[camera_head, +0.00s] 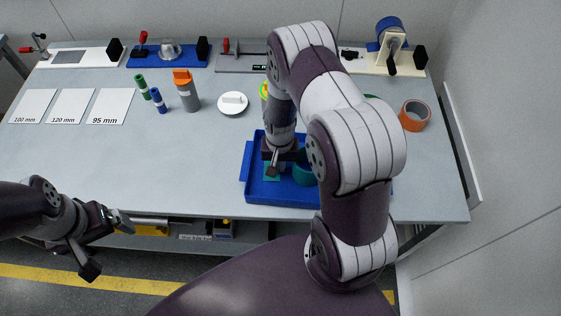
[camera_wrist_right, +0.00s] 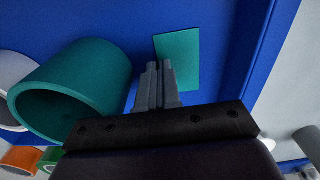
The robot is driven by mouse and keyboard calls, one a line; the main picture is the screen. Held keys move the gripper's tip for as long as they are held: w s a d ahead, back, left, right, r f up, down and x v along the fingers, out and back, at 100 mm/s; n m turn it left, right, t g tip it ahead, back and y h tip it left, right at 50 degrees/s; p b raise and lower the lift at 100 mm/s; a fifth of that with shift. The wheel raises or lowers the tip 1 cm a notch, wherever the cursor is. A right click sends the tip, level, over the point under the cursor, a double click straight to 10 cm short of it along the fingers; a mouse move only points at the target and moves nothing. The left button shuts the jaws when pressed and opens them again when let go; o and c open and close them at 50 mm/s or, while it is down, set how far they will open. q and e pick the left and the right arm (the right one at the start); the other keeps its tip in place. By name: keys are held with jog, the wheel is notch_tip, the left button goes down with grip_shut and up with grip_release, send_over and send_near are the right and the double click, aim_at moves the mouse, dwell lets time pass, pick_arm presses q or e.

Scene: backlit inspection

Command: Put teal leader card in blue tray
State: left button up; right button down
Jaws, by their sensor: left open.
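The teal leader card (camera_wrist_right: 184,58) is at my right gripper's fingertips, over the blue tray (camera_wrist_right: 215,15). In the head view the card (camera_head: 270,174) shows as a small green patch inside the blue tray (camera_head: 290,197), partly hidden by the gripper. My right gripper (camera_head: 278,168) points down into the tray. Its fingers (camera_wrist_right: 158,70) are close together, with the card's edge at their tips; the contact itself is hard to see. My left gripper (camera_head: 108,243) is open and empty, off the table's front edge at the left.
A teal ring (camera_wrist_right: 75,88) stands in the tray beside the right gripper, and shows in the head view (camera_head: 303,173). An orange tape roll (camera_head: 415,115) is to the right. A white lid (camera_head: 233,102) and grey bottle (camera_head: 187,92) stand behind left. The table's left front is clear.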

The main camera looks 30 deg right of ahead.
jog(key=shift+s+r, duration=0.1)
jog(key=shift+s, duration=0.2)
jog(key=c, duration=1.4)
grip_release()
jog(key=shift+w+f, duration=0.1)
jog(key=shift+f, duration=0.1)
jog(key=shift+o, duration=0.2)
jog(key=shift+r, duration=0.15)
